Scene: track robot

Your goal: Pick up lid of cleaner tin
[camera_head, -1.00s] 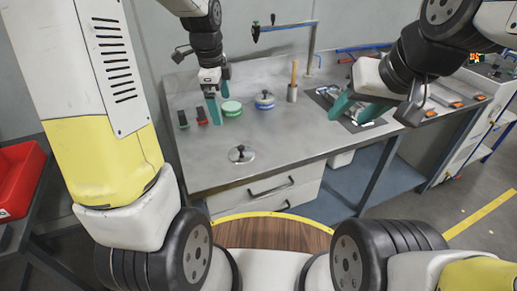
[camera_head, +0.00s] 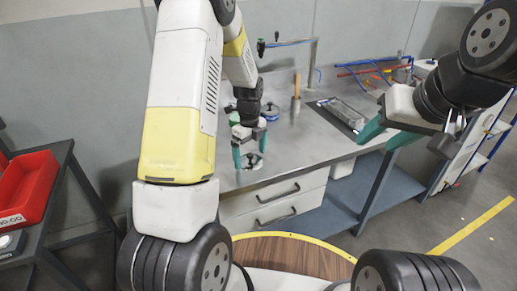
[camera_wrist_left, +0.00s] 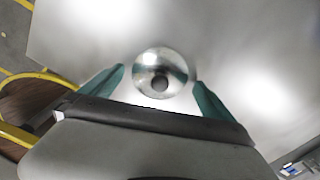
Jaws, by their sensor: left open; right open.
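The lid (camera_head: 251,164) is a round shiny metal disc with a dark knob, lying on the grey workbench near its front edge. It also shows in the left wrist view (camera_wrist_left: 160,72). My left gripper (camera_head: 250,155) is open above it, pointing down. In the left wrist view, the two teal fingers (camera_wrist_left: 160,77) stand either side of the lid, and I see no contact. My right gripper (camera_head: 375,144) is open and empty off the bench's right front.
The workbench (camera_head: 310,140) is clear right of the lid. A wooden-handled tool in a holder (camera_head: 296,103) stands behind. A dark mat with a metal part (camera_head: 340,115) lies at the right. A red bin (camera_head: 28,187) is on a side table at the left.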

